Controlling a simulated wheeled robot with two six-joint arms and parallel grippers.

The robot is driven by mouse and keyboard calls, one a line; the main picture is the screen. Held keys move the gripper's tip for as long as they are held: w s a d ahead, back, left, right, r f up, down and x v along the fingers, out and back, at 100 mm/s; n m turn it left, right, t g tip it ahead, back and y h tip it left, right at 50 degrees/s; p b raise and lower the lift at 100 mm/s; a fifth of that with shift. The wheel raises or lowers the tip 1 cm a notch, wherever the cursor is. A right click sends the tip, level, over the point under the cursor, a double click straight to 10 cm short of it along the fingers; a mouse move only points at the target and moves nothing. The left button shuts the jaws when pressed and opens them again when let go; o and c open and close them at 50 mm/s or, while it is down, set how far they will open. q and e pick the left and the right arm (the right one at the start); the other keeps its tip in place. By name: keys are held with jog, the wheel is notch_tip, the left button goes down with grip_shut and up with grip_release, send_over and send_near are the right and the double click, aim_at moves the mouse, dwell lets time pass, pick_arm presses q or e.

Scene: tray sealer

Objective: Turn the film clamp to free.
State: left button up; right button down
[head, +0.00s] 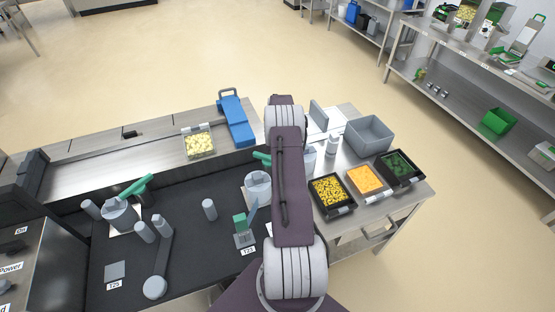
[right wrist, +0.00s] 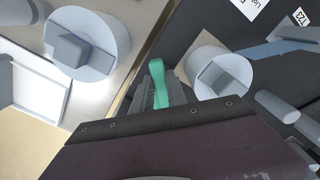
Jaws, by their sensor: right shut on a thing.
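A green lever handle (head: 262,158), apparently the film clamp's, sticks out left of my right arm above a grey round hub (head: 257,184). In the right wrist view the green handle (right wrist: 158,84) lies between the fingers of my right gripper (right wrist: 160,90), which is shut on it. A grey round hub (right wrist: 220,72) with a flat-sided slot or block is just right of the handle. In the head view my right arm hides the gripper and part of the handle. My left gripper is in neither view.
A second green-handled lever (head: 135,188) stands on the dark deck at left, among grey posts. A grey knob (right wrist: 85,45) sits left of my gripper. Food trays (head: 332,192) and a grey bin (head: 369,136) stand on the right-hand table.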

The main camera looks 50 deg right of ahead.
jog(key=shift+d+r, duration=0.1)
dwell(0.3)
jog(key=c, duration=1.3)
grip_release()
notch_tip(320, 180, up, 9)
jog(key=shift+b, duration=0.4)
jog(key=shift+w, duration=0.1)
